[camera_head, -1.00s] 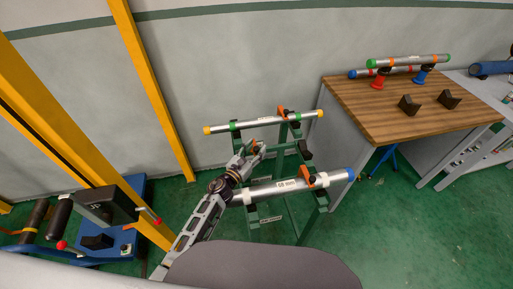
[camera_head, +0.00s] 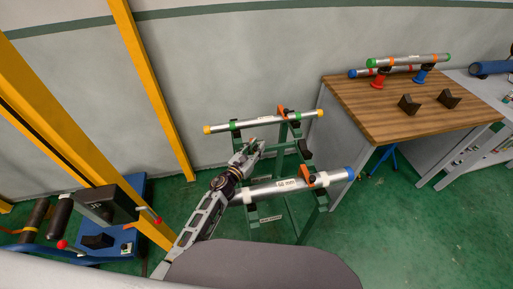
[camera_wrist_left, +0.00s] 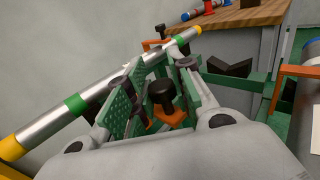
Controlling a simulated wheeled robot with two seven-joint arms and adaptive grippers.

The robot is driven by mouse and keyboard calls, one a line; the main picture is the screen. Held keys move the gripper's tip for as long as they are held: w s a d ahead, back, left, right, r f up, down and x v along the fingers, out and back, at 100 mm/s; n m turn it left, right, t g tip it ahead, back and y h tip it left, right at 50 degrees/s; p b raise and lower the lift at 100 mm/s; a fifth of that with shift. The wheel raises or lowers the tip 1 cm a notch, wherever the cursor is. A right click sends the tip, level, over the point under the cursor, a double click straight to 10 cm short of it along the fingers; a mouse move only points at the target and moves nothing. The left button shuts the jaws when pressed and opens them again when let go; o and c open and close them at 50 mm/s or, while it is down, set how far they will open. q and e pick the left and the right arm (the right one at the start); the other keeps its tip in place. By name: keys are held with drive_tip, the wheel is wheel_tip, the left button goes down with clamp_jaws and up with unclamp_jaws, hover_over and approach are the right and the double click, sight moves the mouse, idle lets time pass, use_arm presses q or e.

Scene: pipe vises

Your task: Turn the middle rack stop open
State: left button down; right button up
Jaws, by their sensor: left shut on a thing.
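A green rack (camera_head: 285,207) holds a rear pipe with yellow ends (camera_head: 262,122) and a front pipe with a blue end (camera_head: 275,189). My left gripper (camera_head: 255,148) reaches in between these two pipes, at the middle of the rack. In the left wrist view, the middle stop, an orange lever (camera_wrist_left: 172,117) with a black knob (camera_wrist_left: 160,92), sits between the green-padded fingers. The fingers are shut on it. In the head view the gripper mostly hides this stop. My right gripper is not in view.
Orange stops also sit at the rear pipe (camera_head: 282,112) and the front pipe (camera_head: 308,176). A wooden-topped table (camera_head: 400,120) with pipes and black blocks stands to the right. Yellow posts (camera_head: 150,90) and a blue machine (camera_head: 110,240) stand left.

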use_arm(q)
drive_tip(key=shift+w+a+r, duration=0.1)
drive_tip(key=shift+w+r, duration=0.15)
drive_tip(key=shift+r, duration=0.05)
drive_tip(key=shift+w+a+r, duration=0.25)
drive_tip(key=shift+w+r, duration=0.3)
drive_tip(key=shift+w, duration=0.2)
drive_tip(key=w, duration=0.1)
drive_tip(key=w+a+r+b, duration=0.1)
drive_tip(key=w, duration=0.2)
drive_tip(key=shift+a+r, duration=0.2)
drive_tip(key=shift+r, duration=0.05)
drive_tip(key=shift+w+a+r+b, duration=0.1)
drive_tip(key=shift+w+a+b, duration=0.2)
drive_tip(key=shift+w, duration=0.3)
drive_tip(key=shift+w+a+b, duration=0.15)
drive_tip(key=shift+w+b, duration=0.2)
drive_tip(key=shift+w, duration=0.2)
